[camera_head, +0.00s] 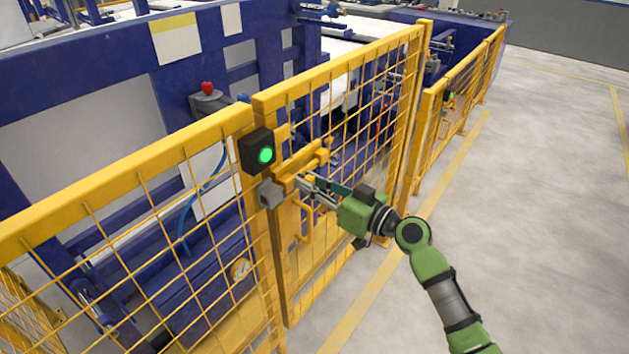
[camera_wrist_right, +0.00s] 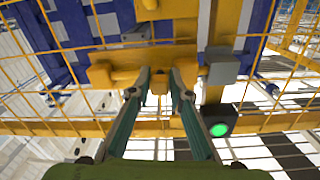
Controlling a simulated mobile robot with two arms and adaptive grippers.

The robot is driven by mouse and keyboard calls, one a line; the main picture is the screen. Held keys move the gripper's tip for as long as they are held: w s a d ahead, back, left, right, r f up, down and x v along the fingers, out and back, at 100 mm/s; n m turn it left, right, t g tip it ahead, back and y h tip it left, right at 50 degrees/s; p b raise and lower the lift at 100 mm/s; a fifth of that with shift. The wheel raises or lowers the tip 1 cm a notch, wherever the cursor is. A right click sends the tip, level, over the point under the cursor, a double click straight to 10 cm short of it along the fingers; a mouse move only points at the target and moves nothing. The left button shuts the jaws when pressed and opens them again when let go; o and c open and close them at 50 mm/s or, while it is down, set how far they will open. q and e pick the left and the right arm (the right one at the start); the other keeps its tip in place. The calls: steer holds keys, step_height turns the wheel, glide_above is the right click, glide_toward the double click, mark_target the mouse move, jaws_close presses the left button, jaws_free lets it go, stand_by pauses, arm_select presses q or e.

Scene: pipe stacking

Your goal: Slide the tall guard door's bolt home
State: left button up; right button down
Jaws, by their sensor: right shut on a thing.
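The tall guard door (camera_head: 340,72) is a yellow frame with wire mesh, standing in line with the fence. Its yellow bolt (camera_head: 302,162) lies across the door near the left edge, and it also shows in the wrist view (camera_wrist_right: 120,76). A grey block (camera_head: 270,194) sits on the neighbouring post, beside the bolt's end; it shows in the wrist view too (camera_wrist_right: 222,66). My right gripper (camera_head: 303,183) is shut on the bolt's small handle (camera_wrist_right: 160,82), which shows between its fingertips. I cannot tell whether the bolt's tip enters the grey block. My left gripper is out of view.
A black box with a green lamp (camera_head: 257,151) is on the post by the door's edge. A yellow pull handle (camera_head: 304,220) is below the bolt. Blue machinery (camera_head: 200,270) stands behind the mesh. The grey floor (camera_head: 550,200) to the right is clear.

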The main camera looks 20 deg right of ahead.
steer(key=c, duration=2.3)
jaws_free()
steer(key=shift+s+a+f, duration=0.1)
steer(key=shift+a, duration=0.1)
steer(key=shift+o, duration=0.8)
steer(key=shift+a, duration=0.1)
steer(key=v, duration=1.2)
